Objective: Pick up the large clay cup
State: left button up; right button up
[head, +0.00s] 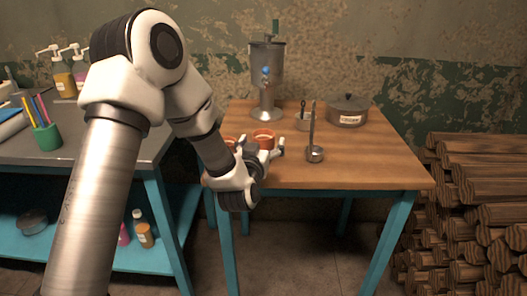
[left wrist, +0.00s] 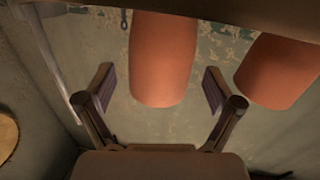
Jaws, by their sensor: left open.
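Two orange-brown clay cups stand at the front left of the wooden table (head: 360,172). One cup (head: 264,134) shows just beyond my left gripper (head: 264,154); the other cup (head: 229,140) is mostly hidden behind my arm. In the left wrist view, which looks upside down, one cup (left wrist: 162,50) lies in line with the gap between the open fingers of my left gripper (left wrist: 158,88). The second cup (left wrist: 277,72) is outside the right-hand finger. I cannot tell surely which cup is larger, or whether a finger touches one. My right gripper is not in view.
A metal dispenser (head: 267,80), a lidded pot (head: 347,110), a small container (head: 302,121) and a ladle (head: 315,153) stand on the table. A metal-topped bench with a green pen holder (head: 47,137) is at left. Stacked logs (head: 470,220) are at right.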

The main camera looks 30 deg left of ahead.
pick_arm(q)
jog(key=shift+w+a, duration=0.15)
jog(key=shift+w, duration=0.45)
jog(key=c, duration=1.3)
jog(key=shift+r, duration=0.1)
